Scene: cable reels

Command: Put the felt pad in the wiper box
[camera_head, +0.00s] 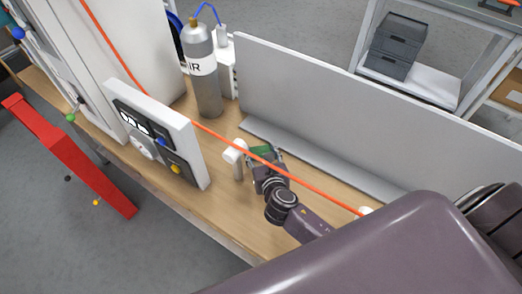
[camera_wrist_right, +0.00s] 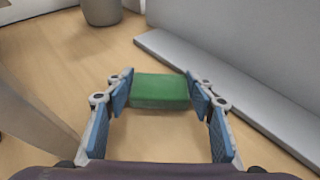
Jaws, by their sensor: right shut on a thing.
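The green felt pad (camera_wrist_right: 160,91) is a block between the blue-lined fingers of my right gripper (camera_wrist_right: 160,96) in the right wrist view. The fingers are shut on its two ends. In the head view the pad (camera_head: 261,150) shows small at the tip of my right gripper (camera_head: 266,160), above the wooden bench and close to the orange cable. I cannot make out whether the pad touches the bench. I cannot identify a wiper box in either view. My left gripper is not in view.
The orange cable (camera_head: 302,181) crosses the bench by my right gripper. A white post (camera_head: 237,160) stands just left of it, and a panel with knobs (camera_head: 160,135) further left. A grey cylinder (camera_head: 204,75) stands behind. A grey wall (camera_head: 330,105) with a ledge edges the bench.

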